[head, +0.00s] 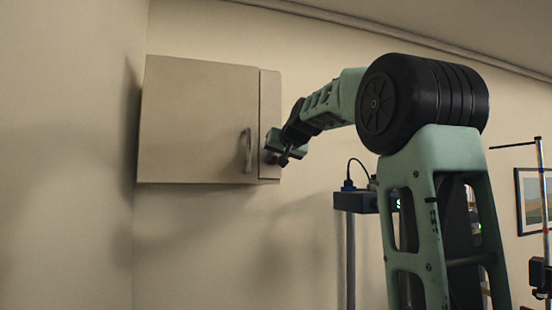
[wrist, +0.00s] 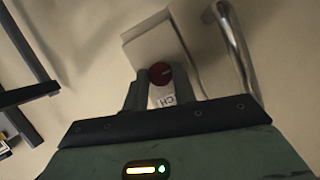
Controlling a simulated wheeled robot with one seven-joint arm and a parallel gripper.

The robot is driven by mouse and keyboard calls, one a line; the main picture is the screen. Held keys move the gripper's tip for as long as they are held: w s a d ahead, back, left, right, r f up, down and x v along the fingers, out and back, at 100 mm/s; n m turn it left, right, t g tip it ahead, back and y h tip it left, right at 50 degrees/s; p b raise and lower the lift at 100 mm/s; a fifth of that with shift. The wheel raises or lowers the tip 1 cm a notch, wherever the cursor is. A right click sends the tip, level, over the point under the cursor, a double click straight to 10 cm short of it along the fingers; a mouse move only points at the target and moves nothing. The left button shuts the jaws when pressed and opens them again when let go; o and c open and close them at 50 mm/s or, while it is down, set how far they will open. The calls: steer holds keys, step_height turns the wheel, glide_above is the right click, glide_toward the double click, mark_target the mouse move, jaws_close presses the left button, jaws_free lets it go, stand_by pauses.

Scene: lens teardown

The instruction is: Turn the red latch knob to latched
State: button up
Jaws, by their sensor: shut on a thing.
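The red latch knob (wrist: 160,74) shows in the wrist view between the fingertips of my gripper (wrist: 168,88). It is a dark red round knob with a pale mark on its face. The fingers are shut on it. A white label with dark letters, partly hidden, sits just below the knob in that view. In the head view my gripper (head: 282,158) is at the right edge of the beige wall cabinet (head: 195,120), on its narrow right strip (head: 270,110). The knob is mostly hidden there by the gripper. Which position the knob is in I cannot tell.
A curved metal door handle (head: 246,150) stands out from the cabinet door close to the gripper; it also shows in the wrist view (wrist: 235,50). A framed picture (head: 530,200) hangs at the far right.

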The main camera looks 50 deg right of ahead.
steer(key=m+b, duration=0.1)
steer(key=b, duration=0.1)
steer(key=m+t+y+b, duration=0.1)
steer(key=b, duration=0.1)
steer(key=shift+d+f, duration=0.1)
steer(key=shift+f, duration=0.25)
steer(key=m+t+b, duration=0.1)
steer(key=m+b, duration=0.1)
steer(key=m+t+y+b, duration=0.1)
steer(key=m+b, duration=0.1)
steer(key=b, duration=0.1)
steer(key=shift+s+d+f+y+b, duration=0.1)
steer(key=shift+s+d+y+b, duration=0.05)
steer(key=shift+y+b, duration=0.15)
steer(key=m+t+b, duration=0.2)
steer(key=m+b, duration=0.2)
steer(key=shift+f+m+b, duration=0.15)
steer(key=shift+m+b, duration=0.15)
steer(key=shift+m+t+b, duration=0.7)
steer(key=shift+m+b, duration=0.7)
steer(key=shift+m, duration=0.4)
steer(key=o, duration=1)
steer(key=shift+s, duration=0.1)
